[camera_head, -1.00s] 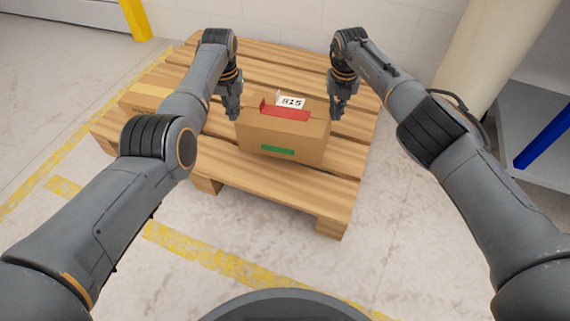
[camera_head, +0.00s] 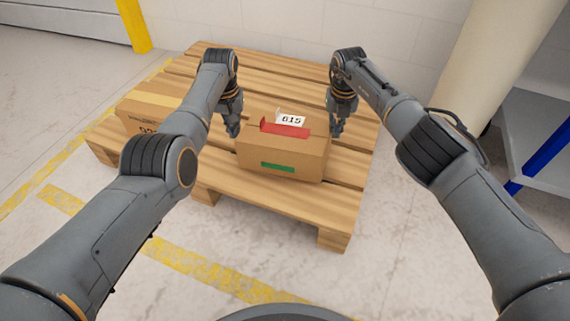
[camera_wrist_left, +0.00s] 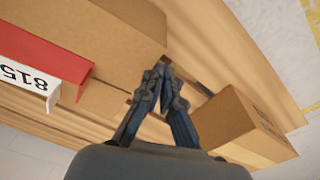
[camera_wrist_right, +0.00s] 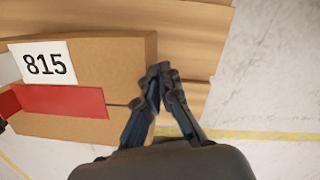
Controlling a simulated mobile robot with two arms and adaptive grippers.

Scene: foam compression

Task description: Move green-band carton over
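The green-band carton (camera_head: 300,155) is a brown box on the wooden pallet. A green band (camera_head: 277,167) marks its front, and a red strip (camera_head: 285,128) and a white "815" label (camera_head: 291,119) are on top. My left gripper (camera_head: 234,133) is just off its left end, fingertips together and empty; they also show in the left wrist view (camera_wrist_left: 161,75). My right gripper (camera_head: 337,132) is at its right end, fingertips also together and empty, as the right wrist view (camera_wrist_right: 165,74) shows. I cannot tell whether either gripper touches the carton.
A second brown carton (camera_head: 150,106) lies on the pallet's left side, partly behind my left arm. Bare pallet slats (camera_head: 300,202) lie in front of the green-band carton. A wall stands behind, a pale column (camera_head: 488,60) and a blue-legged shelf (camera_head: 545,140) at right.

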